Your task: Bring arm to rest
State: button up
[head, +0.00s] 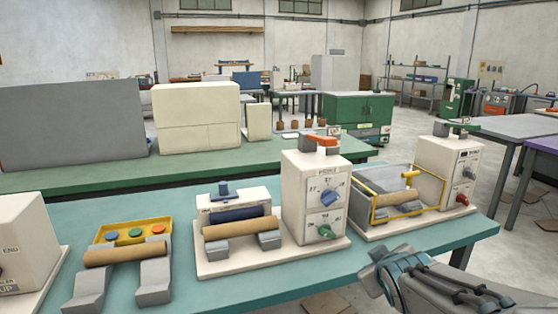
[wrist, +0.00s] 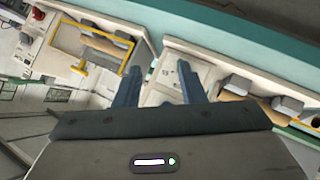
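My arm reaches in from the lower right of the head view, with my gripper (head: 376,270) near the front edge of the teal table (head: 420,243). In the wrist view my gripper (wrist: 160,84) has its two blue-grey fingers apart, with nothing visible between them. Beyond the fingers is the white control box (head: 312,215) of the middle winder machine, which also shows in the wrist view (wrist: 172,78). To its right in the head view stands the winder with a yellow guard frame (head: 374,204) around a brown roll (head: 398,197).
On the teal table, a brown roll (head: 240,228) lies on the middle machine. A white box (head: 22,245) stands at far left. Open floor (head: 515,235) lies right of the table.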

jog(key=s+a+r+m+g+y+p, duration=0.1)
jog(key=s+a+r+m+g+p, duration=0.1)
jog(key=s, duration=0.6)
jog(key=s+a+r+m+g+p, duration=0.3)
jog(key=s+a+r+g+p, duration=0.1)
jog(key=s+p, duration=0.4)
jog(key=shift+a+r+g+y+p, duration=0.15)
jog(key=shift+r+g+y+p, duration=0.3)
jog(key=shift+g, duration=0.55)
